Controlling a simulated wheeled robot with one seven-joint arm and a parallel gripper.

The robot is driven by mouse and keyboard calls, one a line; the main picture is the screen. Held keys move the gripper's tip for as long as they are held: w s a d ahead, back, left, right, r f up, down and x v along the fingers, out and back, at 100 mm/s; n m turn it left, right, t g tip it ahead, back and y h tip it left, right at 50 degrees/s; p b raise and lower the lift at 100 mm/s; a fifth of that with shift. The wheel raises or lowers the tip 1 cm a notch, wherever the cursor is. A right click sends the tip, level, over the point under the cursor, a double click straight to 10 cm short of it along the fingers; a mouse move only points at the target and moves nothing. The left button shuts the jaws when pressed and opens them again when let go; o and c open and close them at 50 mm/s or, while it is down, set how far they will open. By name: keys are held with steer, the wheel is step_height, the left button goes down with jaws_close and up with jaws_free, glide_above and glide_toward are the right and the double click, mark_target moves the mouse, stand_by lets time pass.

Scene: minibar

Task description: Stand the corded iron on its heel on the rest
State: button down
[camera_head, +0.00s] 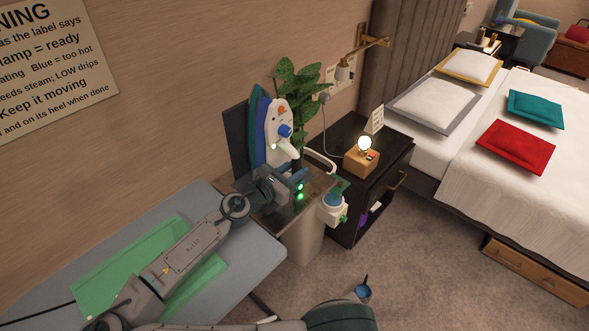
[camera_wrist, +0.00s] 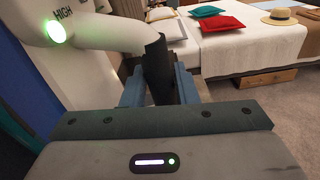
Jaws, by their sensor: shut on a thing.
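The iron (camera_head: 279,122) is upright in the head view, point up, with a white body, blue dial, green lamp and teal-blue sole side. In the wrist view its white body (camera_wrist: 95,32) shows a lit green lamp marked HIGH. My gripper (camera_head: 293,184) is low beside the iron. In the wrist view my gripper (camera_wrist: 160,88) is shut on the iron's dark handle part (camera_wrist: 158,62). The rest seems to be the dark surface (camera_head: 317,186) at the board's far end, below the iron. My gripper hides the iron's heel, so contact cannot be told.
The ironing board (camera_head: 245,250) carries a green cloth (camera_head: 150,250). A dark upright panel (camera_head: 236,135) and a plant (camera_head: 300,95) stand by the iron. A white-and-green jug (camera_head: 333,208) is right of my gripper.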

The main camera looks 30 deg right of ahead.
steer(key=shift+f+b, duration=0.3)
steer(key=shift+f, duration=0.2)
stand_by(0.8)
steer(key=c, duration=1.2)
jaws_free()
steer(key=shift+o, duration=0.7)
steer(key=shift+f, duration=0.1)
steer(key=b+v, duration=0.2)
steer(key=v, duration=1.2)
